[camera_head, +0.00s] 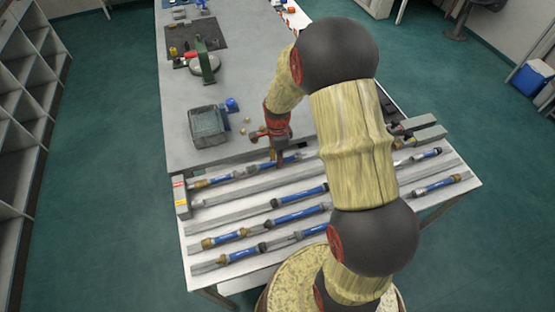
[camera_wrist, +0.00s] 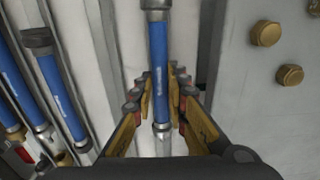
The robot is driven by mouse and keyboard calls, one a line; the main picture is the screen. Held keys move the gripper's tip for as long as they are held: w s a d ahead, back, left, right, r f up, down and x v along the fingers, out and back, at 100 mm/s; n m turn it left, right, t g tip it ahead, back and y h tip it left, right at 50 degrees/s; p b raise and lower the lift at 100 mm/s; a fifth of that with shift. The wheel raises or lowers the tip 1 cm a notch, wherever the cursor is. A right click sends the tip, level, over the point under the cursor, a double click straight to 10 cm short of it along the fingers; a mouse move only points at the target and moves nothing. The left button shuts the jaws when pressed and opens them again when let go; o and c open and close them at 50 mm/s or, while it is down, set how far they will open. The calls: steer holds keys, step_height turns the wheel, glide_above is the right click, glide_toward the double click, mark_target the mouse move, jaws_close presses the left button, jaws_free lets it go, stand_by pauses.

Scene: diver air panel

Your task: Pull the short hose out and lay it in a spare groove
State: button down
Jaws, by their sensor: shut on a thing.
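My gripper (camera_head: 278,159) is over the back row of the grooved hose rack (camera_head: 183,204) in the head view. In the wrist view, its two fingers (camera_wrist: 158,92) stand on either side of a blue hose (camera_wrist: 160,62) and are shut on it. This hose has grey metal ends and lies along a pale groove. In the head view the gripper partly hides the held hose (camera_head: 291,160). Other blue hoses (camera_head: 295,216) lie in the front rows. A groove (camera_head: 250,189) just in front of the held hose looks bare over its visible left part. My arm hides part of the rack.
A grey bin (camera_head: 207,126) stands behind the rack, with a blue item and small brass pieces beside it. A dark mat (camera_head: 196,38) with a green tool stand (camera_head: 206,62) lies farther back. In the wrist view, brass knobs (camera_wrist: 266,33) sit on the grey surface at right.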

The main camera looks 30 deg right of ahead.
steer(key=shift+r+p, duration=1.95)
steer(key=shift+r, duration=0.95)
